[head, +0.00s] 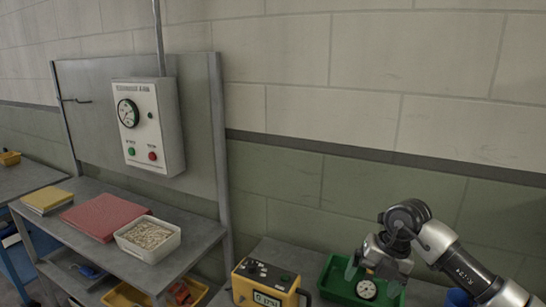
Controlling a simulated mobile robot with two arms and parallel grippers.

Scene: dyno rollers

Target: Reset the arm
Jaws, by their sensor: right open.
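My right arm comes in from the right, and its gripper (372,277) hangs over the green tray (335,284) at the bottom right. Its fingers are open. A small round dial gauge with a white face (366,290) shows in the tray, below and between the fingers; I cannot tell whether they touch it. The gripper and wrist hide part of the tray. My left gripper is not in view.
A yellow instrument box (262,285) stands left of the tray. A grey cart (110,255) at left holds folders (105,214) and a white bin (148,238). A control box (148,127) with gauge and buttons hangs on a panel. The wall (340,200) is close behind.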

